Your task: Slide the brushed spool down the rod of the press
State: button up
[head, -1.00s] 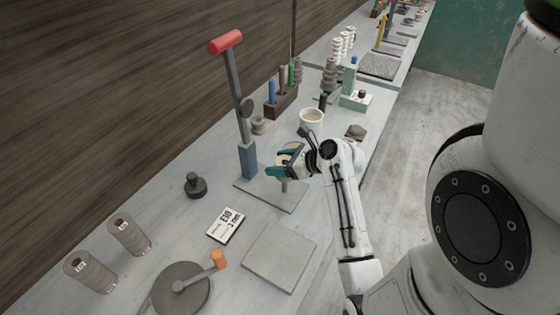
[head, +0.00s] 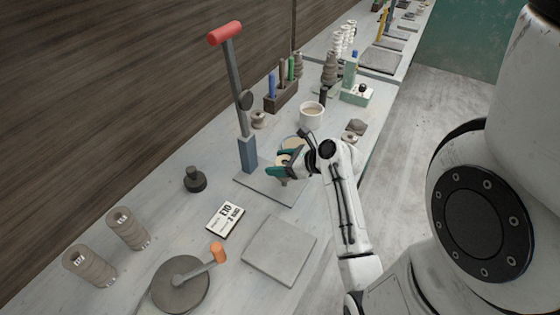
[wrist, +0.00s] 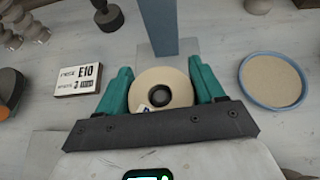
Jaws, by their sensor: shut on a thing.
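The brushed spool (wrist: 145,84) is a beige ring with a dark centre, held between the teal fingers of my gripper (wrist: 160,90). It also shows as a pale patch between the fingers in the head view (head: 284,159). The press has a blue column (head: 247,155), a dark lever with a red handle (head: 225,34) and a grey base plate (head: 259,188). The spool is over this plate, in front of the column. A short grey piece, likely the rod, shows just below my gripper. Whether the rod fills the spool's hole is unclear.
A round blue-rimmed dish (wrist: 273,81) is close on the right in the wrist view. A cup (head: 312,115) stands behind. A flat grey slab (head: 278,250) lies in front.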

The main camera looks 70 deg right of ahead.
jog(key=shift+f, duration=0.25)
jog(key=shift+f, duration=0.35)
jog(key=shift+f+b, duration=0.3)
jog(key=shift+f, duration=0.35)
jog(key=shift+f+b, duration=0.4)
jog(key=shift+f, duration=0.3)
jog(key=shift+f, duration=0.35)
jog(key=shift+f, duration=0.1)
jog(key=o, duration=1.3)
